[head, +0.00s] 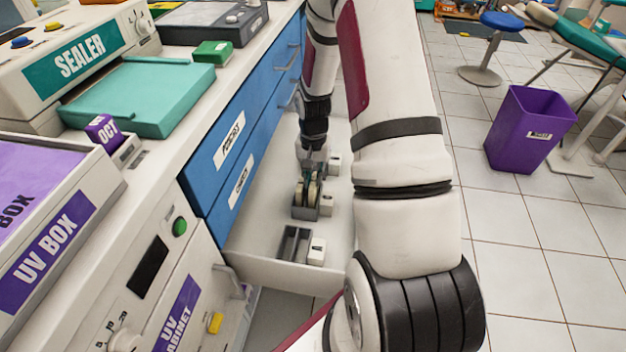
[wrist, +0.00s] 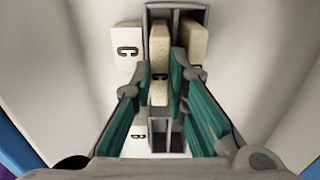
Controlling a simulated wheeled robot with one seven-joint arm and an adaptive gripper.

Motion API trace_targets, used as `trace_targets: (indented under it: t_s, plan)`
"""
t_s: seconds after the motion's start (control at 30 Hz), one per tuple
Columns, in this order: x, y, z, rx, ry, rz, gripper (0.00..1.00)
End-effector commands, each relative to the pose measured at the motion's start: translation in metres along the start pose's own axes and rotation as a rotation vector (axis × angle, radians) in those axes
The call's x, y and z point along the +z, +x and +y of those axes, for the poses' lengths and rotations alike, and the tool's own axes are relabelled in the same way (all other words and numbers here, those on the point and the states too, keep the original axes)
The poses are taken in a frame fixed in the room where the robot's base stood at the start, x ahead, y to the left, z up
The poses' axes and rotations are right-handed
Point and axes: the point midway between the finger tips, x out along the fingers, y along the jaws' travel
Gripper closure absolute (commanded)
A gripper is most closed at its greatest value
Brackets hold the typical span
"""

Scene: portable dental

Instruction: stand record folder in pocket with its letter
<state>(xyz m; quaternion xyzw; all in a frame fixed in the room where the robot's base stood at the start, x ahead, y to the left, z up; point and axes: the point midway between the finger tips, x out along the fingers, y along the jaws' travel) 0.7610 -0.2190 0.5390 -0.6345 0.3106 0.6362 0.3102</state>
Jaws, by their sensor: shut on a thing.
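My gripper (wrist: 162,72) has its teal-lined fingers on both sides of a beige record folder (wrist: 160,45), shut on it. The folder stands upright with a dark letter, seemingly C, near its lower end. It lines up with the left slot of a grey two-slot pocket (wrist: 177,9); I cannot tell how deep it sits. A second beige folder (wrist: 194,46) stands in the right slot. A white block marked C (wrist: 127,46) is beside this pocket. In the head view my gripper (head: 314,164) is low in the open drawer, by the pocket holding folders (head: 299,212).
A nearer grey pocket (head: 291,246) looks empty, with a white label block (head: 317,251) beside it. The drawer (head: 262,262) is pulled out from the blue cabinet (head: 226,150). A purple bin (head: 528,130) stands on the floor at right.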

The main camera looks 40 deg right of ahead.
Motion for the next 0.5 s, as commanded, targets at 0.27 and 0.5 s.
trace_targets:
  t_s: [0.27, 0.5]
  plan:
    - [-0.0005, 0.0024, -0.0003, -0.001, 0.000, 0.002, 1.00]
    - [-0.0005, 0.0093, -0.0006, -0.001, -0.001, 0.002, 1.00]
